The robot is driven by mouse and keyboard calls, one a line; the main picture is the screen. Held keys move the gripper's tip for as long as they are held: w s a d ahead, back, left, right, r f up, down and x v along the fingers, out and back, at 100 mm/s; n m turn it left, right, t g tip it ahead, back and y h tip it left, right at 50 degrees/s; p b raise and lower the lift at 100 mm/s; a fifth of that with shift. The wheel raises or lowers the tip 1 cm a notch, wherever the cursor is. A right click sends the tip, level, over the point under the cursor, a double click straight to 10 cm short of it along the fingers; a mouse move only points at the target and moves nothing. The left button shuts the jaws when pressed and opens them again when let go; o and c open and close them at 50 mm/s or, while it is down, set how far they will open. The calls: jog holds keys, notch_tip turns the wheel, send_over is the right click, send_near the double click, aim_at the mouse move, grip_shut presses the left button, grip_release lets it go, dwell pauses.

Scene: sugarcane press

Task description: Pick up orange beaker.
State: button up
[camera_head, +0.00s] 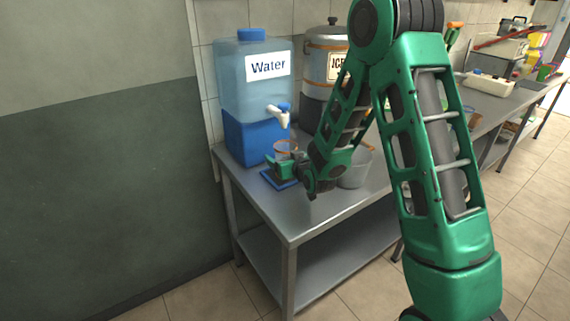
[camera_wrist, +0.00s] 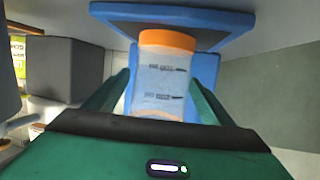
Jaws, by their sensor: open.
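The orange beaker (camera_wrist: 160,85) is a clear cup with dark markings and an orange band at one end. In the wrist view it lies between the two fingers of my gripper (camera_wrist: 163,100), with a gap showing at its sides. In the head view the beaker (camera_head: 284,149) stands upright at the blue tray under the water tap, partly hidden by my gripper (camera_head: 282,168). My gripper is open around the beaker, low over the table.
A blue water dispenser (camera_head: 254,80) with a white tap (camera_head: 279,115) stands just behind. A grey container (camera_head: 355,169) is right of my gripper. A metal ice container (camera_head: 325,62) stands behind my arm. The steel table's front (camera_head: 296,220) is clear.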

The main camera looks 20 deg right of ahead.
jog(key=shift+x, duration=1.2)
jog(key=c, duration=1.3)
jog(key=shift+r, duration=0.25)
